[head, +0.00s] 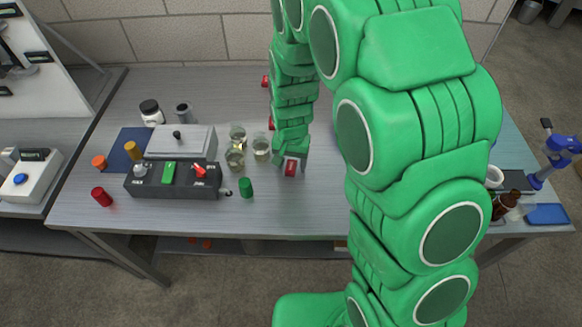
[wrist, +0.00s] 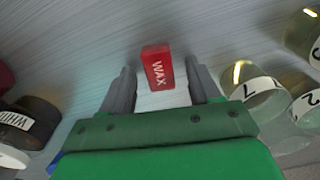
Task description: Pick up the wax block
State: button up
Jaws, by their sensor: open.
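The wax block is a small red block with white letters reading WAX. In the wrist view the wax block (wrist: 157,67) lies on the table, roughly between and just beyond the fingertips of my gripper (wrist: 160,80). The gripper is open, with a dark finger on either side and a clear gap to the block on both sides. In the head view the red block (head: 290,168) shows at the end of my gripper (head: 291,163), low at the table. My arm hides part of the table behind it.
Glass jars stand close by, a numbered one (wrist: 262,92) near the right finger. A dark object with a white label (wrist: 20,122) is at the left. A green cylinder (head: 246,187) and a grey control box (head: 172,181) stand left of the gripper. The table's front strip is clear.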

aim_at(291, 164)
jog(key=c, duration=1.1)
jog(key=shift+r, duration=0.55)
notch_tip(291, 164, up, 2)
jog(key=shift+r, duration=0.15)
jog(key=shift+s+d+r, duration=0.7)
jog(key=shift+s+r, duration=0.9)
jog(key=shift+s, duration=0.65)
jog(key=shift+s+d+r, duration=0.65)
jog(key=shift+s+r, duration=0.95)
jog(key=shift+s, duration=0.6)
jog(key=shift+s+d+r, duration=0.7)
jog(key=shift+s+r, duration=0.9)
jog(key=shift+s, duration=0.65)
